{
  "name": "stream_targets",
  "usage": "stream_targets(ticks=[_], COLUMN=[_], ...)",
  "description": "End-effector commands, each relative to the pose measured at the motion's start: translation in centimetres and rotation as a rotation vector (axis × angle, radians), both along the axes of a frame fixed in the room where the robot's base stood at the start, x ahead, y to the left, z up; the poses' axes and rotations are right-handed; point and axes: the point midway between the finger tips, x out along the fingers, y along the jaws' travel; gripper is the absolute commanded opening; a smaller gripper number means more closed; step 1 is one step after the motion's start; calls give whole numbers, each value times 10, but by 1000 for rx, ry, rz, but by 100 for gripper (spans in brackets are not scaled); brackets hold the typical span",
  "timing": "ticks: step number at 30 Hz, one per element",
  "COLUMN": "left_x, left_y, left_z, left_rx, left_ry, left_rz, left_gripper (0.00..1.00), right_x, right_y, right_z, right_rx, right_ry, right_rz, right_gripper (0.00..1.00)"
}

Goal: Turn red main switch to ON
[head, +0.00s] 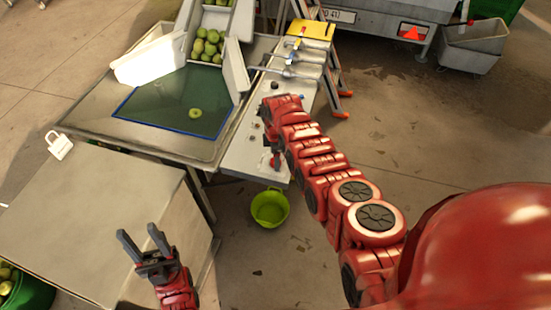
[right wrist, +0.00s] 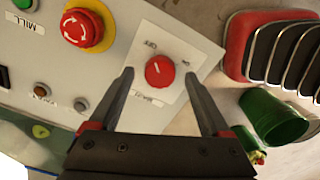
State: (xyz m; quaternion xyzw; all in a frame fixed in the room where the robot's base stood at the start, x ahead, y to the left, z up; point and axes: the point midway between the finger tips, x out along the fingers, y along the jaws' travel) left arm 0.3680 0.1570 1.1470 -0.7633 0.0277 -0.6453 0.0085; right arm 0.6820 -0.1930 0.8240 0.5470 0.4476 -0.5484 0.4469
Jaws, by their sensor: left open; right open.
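The red main switch (right wrist: 160,70) is a round knob on a white plate of the grey control panel (right wrist: 115,75) in the right wrist view. Its white mark points towards the OFF label (right wrist: 150,43); the ON label (right wrist: 186,62) is to its right. My right gripper (right wrist: 161,76) is open, with one finger on each side of the knob and visible gaps between. In the head view my right arm reaches over the panel (head: 250,155), and the right gripper cannot be made out clearly.
A red emergency button (right wrist: 83,28) on a yellow ring and smaller buttons sit on the same panel. A green bucket (head: 269,207) stands on the floor below. A grey box (head: 90,215) is at the left. Apples fill a chute (head: 232,20) at the back.

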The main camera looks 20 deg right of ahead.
Motion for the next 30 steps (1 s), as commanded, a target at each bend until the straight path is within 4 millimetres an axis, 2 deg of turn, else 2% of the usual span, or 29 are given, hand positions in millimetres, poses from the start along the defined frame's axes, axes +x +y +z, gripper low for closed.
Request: stream_targets(ticks=[6,15,27,29,30], left_x=[0,0,0,0,0], left_y=[0,0,0,0,0], left_z=[-3,-3,-3,-3,-3], left_rx=[0,0,0,0,0], left_ry=[0,0,0,0,0], left_rz=[0,0,0,0,0], left_gripper=[50,50,50,50,50], right_x=[1,0,0,0,0], right_y=[0,0,0,0,0], right_z=[-8,-9,-9,-9,-9], right_rx=[1,2,2,2,2], right_ry=[-3,-2,-2,-2,-2], right_rz=[-2,-2,-2,-2,-2], right_gripper=[82,82,10,0,0])
